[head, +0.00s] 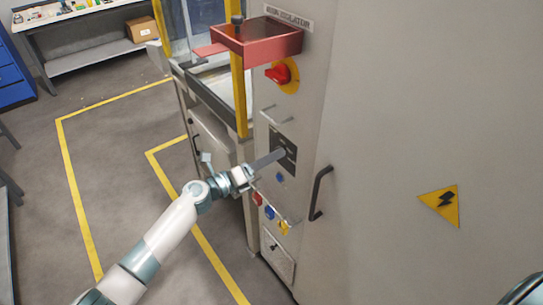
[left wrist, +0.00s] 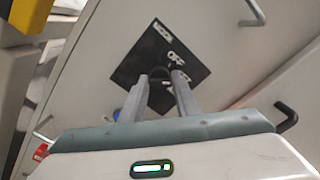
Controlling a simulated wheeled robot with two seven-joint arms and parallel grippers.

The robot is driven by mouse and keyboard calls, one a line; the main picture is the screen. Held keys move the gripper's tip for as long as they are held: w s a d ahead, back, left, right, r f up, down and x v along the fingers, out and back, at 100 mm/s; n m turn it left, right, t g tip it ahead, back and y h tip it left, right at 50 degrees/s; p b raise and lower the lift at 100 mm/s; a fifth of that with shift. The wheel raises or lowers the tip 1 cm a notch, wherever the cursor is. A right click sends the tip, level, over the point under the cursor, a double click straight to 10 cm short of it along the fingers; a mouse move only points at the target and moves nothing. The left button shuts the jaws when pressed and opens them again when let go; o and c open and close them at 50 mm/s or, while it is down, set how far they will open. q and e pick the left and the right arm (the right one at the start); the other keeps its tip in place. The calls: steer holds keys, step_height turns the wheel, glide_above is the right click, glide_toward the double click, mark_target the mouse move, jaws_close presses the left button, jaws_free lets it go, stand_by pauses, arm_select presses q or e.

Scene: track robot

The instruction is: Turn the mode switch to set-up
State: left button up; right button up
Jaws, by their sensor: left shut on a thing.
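The mode switch sits on a black plate (head: 291,160) on the side of the grey cabinet. In the left wrist view the plate (left wrist: 195,70) carries white lettering, with MODE and OFF readable and other words partly covered by a finger. My left gripper (head: 282,153) reaches the plate, and its two fingers are shut on the small dark knob (left wrist: 159,73) of the switch. The fingers hide much of the knob, so I cannot tell which position it points to. My right gripper is not in view.
Above the plate are a red isolator switch (head: 279,74) and a red tray (head: 257,42). A black door handle (head: 319,192) stands out to the right. Below hang red, blue and yellow padlocks (head: 270,212). The floor at left is open, marked with yellow lines.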

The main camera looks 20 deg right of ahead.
arm_select(q)
steer(key=o, duration=1)
steer(key=shift+c, duration=0.2)
steer(key=shift+a, duration=0.15)
steer(key=b+v, duration=0.4)
steer(key=v, duration=1.3)
